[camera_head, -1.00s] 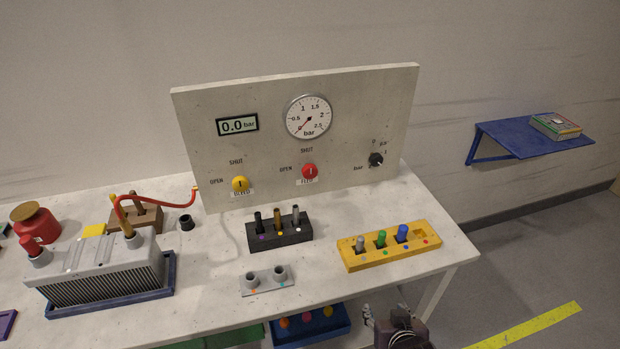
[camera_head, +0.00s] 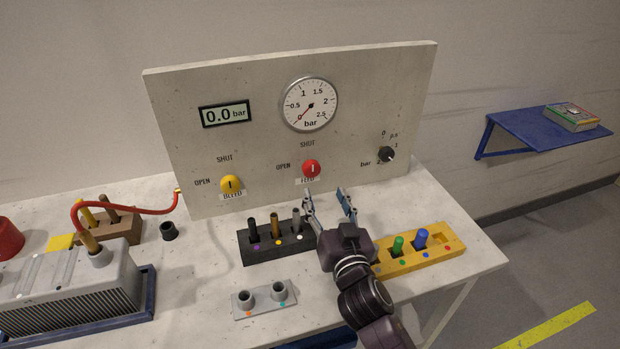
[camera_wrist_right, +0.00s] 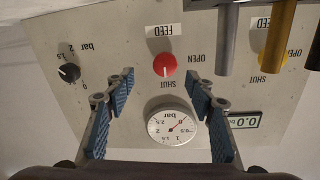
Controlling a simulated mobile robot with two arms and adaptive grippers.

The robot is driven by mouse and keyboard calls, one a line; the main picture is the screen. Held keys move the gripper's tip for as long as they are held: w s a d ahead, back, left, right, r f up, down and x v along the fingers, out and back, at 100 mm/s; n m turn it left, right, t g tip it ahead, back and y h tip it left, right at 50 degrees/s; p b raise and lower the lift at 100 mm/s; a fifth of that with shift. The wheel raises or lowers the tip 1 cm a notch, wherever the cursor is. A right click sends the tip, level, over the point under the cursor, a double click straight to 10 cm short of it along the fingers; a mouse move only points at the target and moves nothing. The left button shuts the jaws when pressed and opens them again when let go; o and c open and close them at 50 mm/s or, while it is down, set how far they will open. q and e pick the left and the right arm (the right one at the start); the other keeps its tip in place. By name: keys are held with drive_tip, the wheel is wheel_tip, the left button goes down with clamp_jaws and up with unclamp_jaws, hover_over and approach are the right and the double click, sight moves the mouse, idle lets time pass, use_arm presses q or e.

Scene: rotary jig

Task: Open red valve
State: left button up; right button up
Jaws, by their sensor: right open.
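The red valve (camera_head: 311,168) is a round knob labelled FEED on the upright panel, with SHUT marked above it and OPEN to its left. A white line on it stands about upright, on the SHUT side. It also shows in the right wrist view (camera_wrist_right: 164,64), upside down, between the fingertips but farther off. My right gripper (camera_head: 328,196) is open and empty in front of the panel, below and slightly right of the red valve, apart from it. The left gripper is not in view.
The panel (camera_head: 255,130) also bears a yellow BLEED knob (camera_head: 231,184), a dial gauge (camera_head: 309,104), a 0.0 bar display (camera_head: 225,114) and a black knob (camera_head: 386,154). A black block (camera_head: 262,252) with pegs stands close left of my right gripper; a yellow block (camera_head: 452,245) stands right.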

sight(312, 172)
drive_tip(key=x, duration=0.4)
drive_tip(key=a+x, duration=0.1)
drive_tip(key=x, duration=0.1)
drive_tip(key=shift+w+r+p, duration=0.3)
drive_tip(key=shift+r+p, duration=0.05)
drive_tip(key=shift+p, duration=0.05)
drive_tip(key=shift+w, duration=0.4)
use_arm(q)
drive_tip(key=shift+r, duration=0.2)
use_arm(e)
drive_tip(key=shift+w+a, duration=0.15)
drive_tip(key=shift+w, duration=0.2)
drive_tip(key=c, duration=1.2)
